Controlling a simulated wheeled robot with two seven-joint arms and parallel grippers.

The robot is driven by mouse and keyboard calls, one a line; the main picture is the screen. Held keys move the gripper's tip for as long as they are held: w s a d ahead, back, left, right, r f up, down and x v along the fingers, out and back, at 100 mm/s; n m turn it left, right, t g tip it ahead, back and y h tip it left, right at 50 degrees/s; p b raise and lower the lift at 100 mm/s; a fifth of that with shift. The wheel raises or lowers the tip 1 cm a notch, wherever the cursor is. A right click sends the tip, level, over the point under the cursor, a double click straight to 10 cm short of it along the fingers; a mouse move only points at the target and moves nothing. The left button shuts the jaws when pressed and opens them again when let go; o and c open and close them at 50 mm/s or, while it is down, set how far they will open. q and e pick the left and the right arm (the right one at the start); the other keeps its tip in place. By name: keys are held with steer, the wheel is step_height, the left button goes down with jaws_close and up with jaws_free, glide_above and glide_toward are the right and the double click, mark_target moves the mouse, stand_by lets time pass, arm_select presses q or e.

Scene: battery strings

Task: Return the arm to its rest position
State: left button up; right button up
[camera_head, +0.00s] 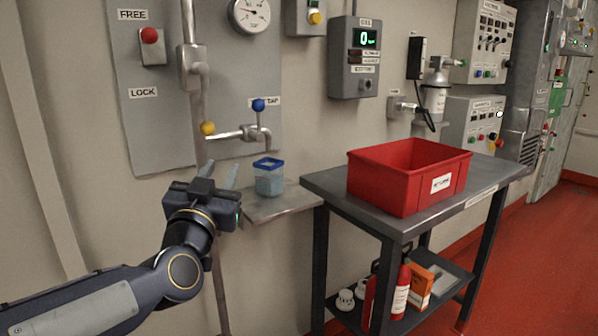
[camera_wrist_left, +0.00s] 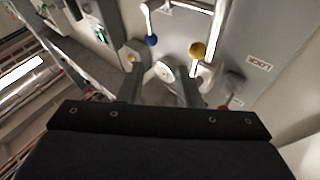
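My left arm comes in from the lower left in the head view. Its gripper (camera_head: 221,168) is raised in front of the wall, beside the pipe and left of the small shelf. The two fingers stand apart and nothing shows between them. In the left wrist view the same gripper (camera_wrist_left: 160,76) also has its fingers apart, with the wall panel and its fittings beyond. My right arm and its gripper are not in view.
A blue-lidded container (camera_head: 268,180) stands on a small shelf (camera_head: 283,203) close to the gripper. Above are a yellow knob (camera_head: 208,128) and a blue tap knob (camera_head: 258,105). A red bin (camera_head: 375,186) sits on a metal table (camera_head: 326,183) to the right.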

arm_select(q)
steer(key=s+a+f+n+g+h+p, duration=0.1)
steer(key=s+a+f+n+g, duration=0.15)
steer(key=s+f+g, duration=0.9)
steer(key=s+a+f+n+g, duration=0.2)
steer(key=s+a+f+g, duration=0.2)
steer(key=s+f, duration=1.5)
step_height(320, 180, up, 25)
steer(key=p, duration=2.4)
steer(key=shift+r+p, duration=0.15)
steer(key=shift+p, duration=0.15)
steer(key=shift+a, duration=0.1)
